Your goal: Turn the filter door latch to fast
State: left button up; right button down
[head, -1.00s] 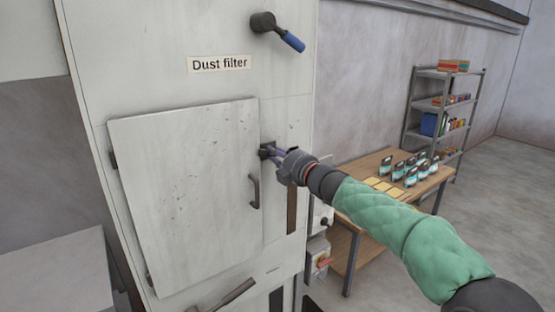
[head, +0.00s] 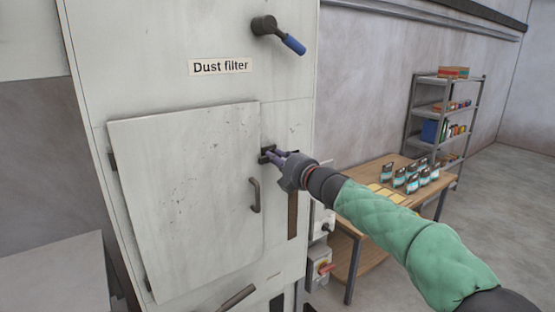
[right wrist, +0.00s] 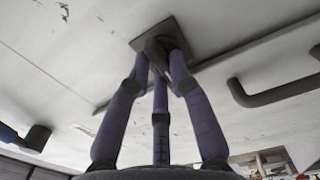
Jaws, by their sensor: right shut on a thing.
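The filter door (head: 185,195) is a pale, scuffed panel under the "Dust filter" label (head: 219,66). It lies closed or nearly so against the cabinet. The door latch (head: 265,151) is a small dark piece at the door's upper right edge. In the right wrist view the latch's dark square plate (right wrist: 170,35) shows, with its knob mostly hidden between the fingers. My right gripper (head: 273,156) is shut on the latch; its purple fingers (right wrist: 160,60) close around it. How far the latch is turned cannot be told. My left gripper is not in view.
A blue-gripped lever (head: 280,35) sticks out above.

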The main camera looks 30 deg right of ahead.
jog(key=c, duration=1.1)
grip_release()
jog(key=shift+s, duration=0.1)
jog(key=s, duration=0.8)
jog(key=s+d, duration=0.1)
jog(key=s, duration=0.2)
jog(key=shift+s, duration=0.4)
